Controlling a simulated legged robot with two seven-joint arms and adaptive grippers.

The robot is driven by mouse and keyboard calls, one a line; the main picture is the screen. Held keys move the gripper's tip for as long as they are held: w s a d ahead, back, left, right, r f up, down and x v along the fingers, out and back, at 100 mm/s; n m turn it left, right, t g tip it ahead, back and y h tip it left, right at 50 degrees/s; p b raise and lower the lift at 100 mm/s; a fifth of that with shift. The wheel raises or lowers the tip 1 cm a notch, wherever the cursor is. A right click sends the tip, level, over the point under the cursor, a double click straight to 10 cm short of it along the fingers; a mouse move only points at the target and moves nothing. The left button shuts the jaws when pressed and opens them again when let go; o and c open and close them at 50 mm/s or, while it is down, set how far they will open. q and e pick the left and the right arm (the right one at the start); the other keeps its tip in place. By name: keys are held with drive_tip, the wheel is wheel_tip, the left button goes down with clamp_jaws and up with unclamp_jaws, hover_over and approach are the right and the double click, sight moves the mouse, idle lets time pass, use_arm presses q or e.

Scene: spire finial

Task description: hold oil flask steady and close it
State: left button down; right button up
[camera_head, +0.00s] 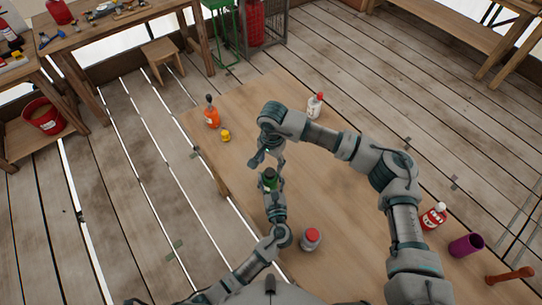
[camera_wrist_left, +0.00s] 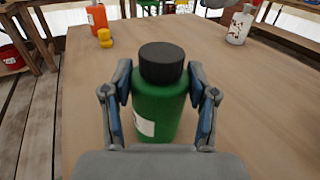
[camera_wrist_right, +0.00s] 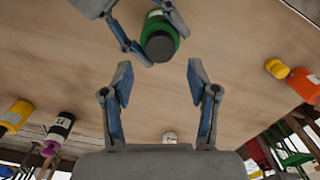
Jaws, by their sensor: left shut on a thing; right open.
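The green flask (camera_wrist_left: 158,112) with a black cap (camera_wrist_left: 162,62) and a white label stands upright between the fingers of my left gripper (camera_wrist_left: 160,90), which is shut on its sides. The cap sits on top of the flask; I cannot tell how tight it is. In the head view the flask (camera_head: 269,180) is small and partly hidden by my arms. My right gripper (camera_wrist_right: 159,72) is open and empty, pointing down near the flask. In the right wrist view the green flask (camera_wrist_right: 158,28) and its cap (camera_wrist_right: 160,46) lie just beyond my right fingertips.
The wooden table (camera_head: 340,190) also holds an orange bottle (camera_head: 211,116), a yellow object (camera_head: 225,135), a white bottle with a red cap (camera_head: 315,106), a red-topped jar (camera_head: 311,238), a red bottle (camera_head: 433,217) and a purple cup (camera_head: 466,245). Its middle right is clear.

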sight(270, 171)
drive_tip(key=shift+a+f, duration=0.1)
drive_tip(key=shift+f, duration=2.55)
clamp_jaws()
drive_tip(key=m, duration=0.7)
drive_tip(key=shift+m, duration=0.4)
drive_tip(key=m, duration=0.4)
drive_tip(key=shift+m, duration=0.4)
drive_tip(key=m, duration=0.3)
drive_tip(key=shift+m, duration=0.4)
